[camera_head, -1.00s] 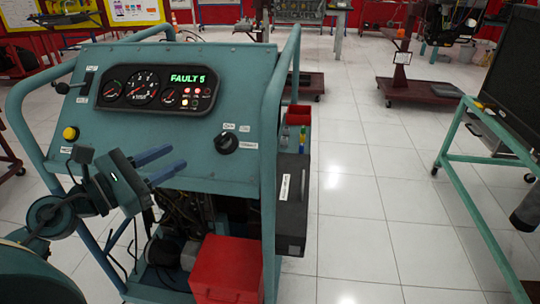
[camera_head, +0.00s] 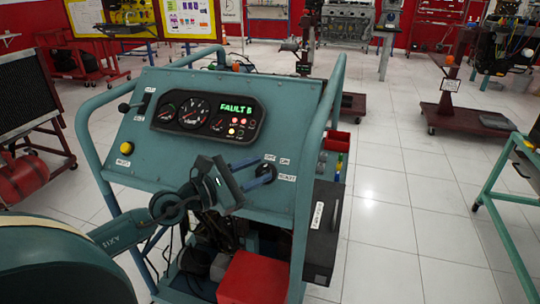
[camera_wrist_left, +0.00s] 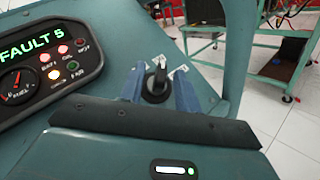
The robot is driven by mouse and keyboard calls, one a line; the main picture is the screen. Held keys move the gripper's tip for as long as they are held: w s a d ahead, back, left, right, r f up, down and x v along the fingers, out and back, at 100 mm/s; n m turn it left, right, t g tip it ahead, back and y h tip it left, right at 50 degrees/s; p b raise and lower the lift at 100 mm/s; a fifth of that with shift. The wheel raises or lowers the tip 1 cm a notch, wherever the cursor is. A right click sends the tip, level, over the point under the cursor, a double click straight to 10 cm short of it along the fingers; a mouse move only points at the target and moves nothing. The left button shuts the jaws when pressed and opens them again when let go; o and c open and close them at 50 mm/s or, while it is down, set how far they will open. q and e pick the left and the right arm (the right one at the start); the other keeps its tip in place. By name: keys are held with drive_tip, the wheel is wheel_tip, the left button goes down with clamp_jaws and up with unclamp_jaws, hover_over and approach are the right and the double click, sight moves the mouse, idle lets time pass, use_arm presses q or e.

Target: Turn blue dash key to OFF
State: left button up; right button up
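The blue dash panel (camera_head: 150,165) fills the middle of the head view. Its black key switch (camera_wrist_left: 156,84) sits at the panel's lower right, among small white labels. In the head view the key (camera_head: 266,172) is partly hidden by my fingers. My left gripper (camera_head: 267,167) reaches it from the lower left. In the wrist view its two blue fingers (camera_wrist_left: 160,88) stand open on either side of the key, with narrow gaps showing. I cannot read which label the key points to. The gauge cluster display (camera_wrist_left: 32,42) is lit green with "FAULT 5". My right gripper is out of view.
A blue tubular frame (camera_head: 318,130) rises just right of the key. A yellow button (camera_head: 126,148) is at the panel's left. A red box (camera_head: 252,278) sits below the panel. Open tiled floor (camera_head: 385,200) lies to the right, before a green cart (camera_head: 505,200).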

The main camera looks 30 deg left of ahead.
use_arm(q)
drive_tip(key=shift+p+x, duration=0.55)
drive_tip(key=shift+x, duration=1.5)
drive_tip(key=shift+d, duration=0.1)
drive_tip(key=shift+c, duration=0.3)
clamp_jaws()
